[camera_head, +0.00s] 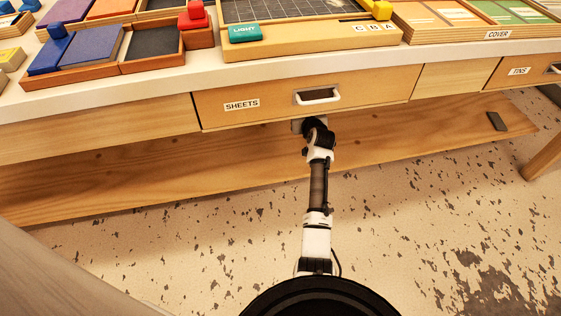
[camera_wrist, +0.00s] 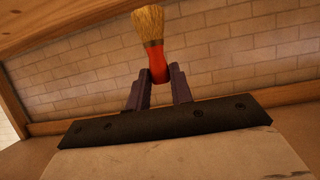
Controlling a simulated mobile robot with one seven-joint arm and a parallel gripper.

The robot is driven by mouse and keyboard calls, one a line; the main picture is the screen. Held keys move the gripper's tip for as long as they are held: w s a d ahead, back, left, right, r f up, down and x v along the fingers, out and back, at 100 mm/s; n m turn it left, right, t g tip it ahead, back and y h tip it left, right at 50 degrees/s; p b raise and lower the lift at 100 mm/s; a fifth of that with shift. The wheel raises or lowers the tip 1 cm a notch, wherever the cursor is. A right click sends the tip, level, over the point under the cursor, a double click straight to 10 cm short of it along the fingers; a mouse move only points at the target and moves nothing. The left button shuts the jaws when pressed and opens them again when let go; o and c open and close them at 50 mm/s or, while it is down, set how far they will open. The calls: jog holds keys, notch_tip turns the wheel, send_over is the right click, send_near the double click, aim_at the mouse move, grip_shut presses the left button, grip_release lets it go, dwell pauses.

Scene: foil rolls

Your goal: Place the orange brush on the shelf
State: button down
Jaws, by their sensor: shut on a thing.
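The orange brush (camera_wrist: 157,65), with a red-orange handle and pale bristles, is in my gripper in the wrist view. My gripper (camera_wrist: 159,80) is shut on its handle, with the bristles pointing up in the picture. In the head view the brush and fingers are hidden; my arm's end goes in below the drawer front, over the low wooden shelf (camera_head: 110,183). The shelf runs under the bench near the floor. I cannot tell whether the brush touches the shelf.
Just above my arm is the SHEETS drawer (camera_head: 260,103) with a white handle (camera_head: 317,96). A small dark block (camera_head: 496,121) lies on the shelf's right end. The shelf's left part looks clear. Trays stand on the bench top. A brick wall (camera_wrist: 255,65) is behind the brush.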

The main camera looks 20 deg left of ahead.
jog(key=shift+w+a, duration=0.15)
jog(key=shift+a, duration=0.4)
jog(key=shift+a+f+b, duration=0.15)
jog(key=shift+b, duration=0.15)
jog(key=shift+f+b, duration=3)
jog(key=shift+f, duration=6.65)
jog(key=shift+f, duration=0.1)
jog(key=shift+f, duration=0.15)
jog(key=c, duration=1.2)
grip_release()
jog(key=shift+c, duration=0.2)
